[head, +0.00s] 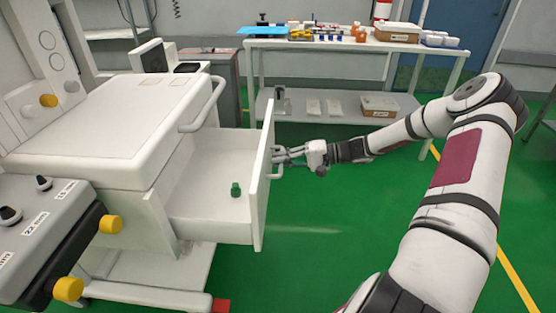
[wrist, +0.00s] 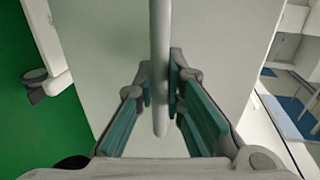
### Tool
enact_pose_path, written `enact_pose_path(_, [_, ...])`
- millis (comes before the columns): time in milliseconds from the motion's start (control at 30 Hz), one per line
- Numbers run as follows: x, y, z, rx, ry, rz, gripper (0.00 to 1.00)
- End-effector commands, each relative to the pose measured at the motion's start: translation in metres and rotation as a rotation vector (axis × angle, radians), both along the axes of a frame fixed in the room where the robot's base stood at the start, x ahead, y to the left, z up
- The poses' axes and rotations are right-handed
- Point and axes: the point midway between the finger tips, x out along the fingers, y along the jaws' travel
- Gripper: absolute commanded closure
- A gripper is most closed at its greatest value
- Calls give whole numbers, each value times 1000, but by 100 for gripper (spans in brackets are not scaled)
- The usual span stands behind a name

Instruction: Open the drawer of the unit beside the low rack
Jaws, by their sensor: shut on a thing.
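A white cart unit (head: 110,125) stands at the left in the head view. Its drawer (head: 205,205) is pulled well out to the right, and a small green object (head: 235,189) lies inside. My gripper (head: 277,157) is at the outer side of the drawer front (head: 263,190). In the wrist view my gripper (wrist: 160,90) is shut on the drawer handle (wrist: 160,60), a pale bar between the teal finger pads. The drawer front (wrist: 215,40) fills the middle behind it. No low rack can be made out for certain.
A white two-level table (head: 345,46) with boxes and small items stands at the back. A grey panel with yellow knobs (head: 68,289) is at the near left. A push handle (head: 205,108) sticks out above the drawer. Green floor (head: 330,230) is clear right of the drawer.

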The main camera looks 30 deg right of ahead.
Motion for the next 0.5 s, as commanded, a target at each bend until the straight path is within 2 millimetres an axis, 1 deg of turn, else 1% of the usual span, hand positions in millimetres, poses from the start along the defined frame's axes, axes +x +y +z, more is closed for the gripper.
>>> enact_pose_path(167, [0,0,-1,-1,2,0,100])
enact_pose_path(200, [0,0,-1,-2,1,0,83])
enact_pose_path(267, [0,0,-1,-2,1,0,69])
enact_pose_path(500, [0,0,0,-1,1,0,69])
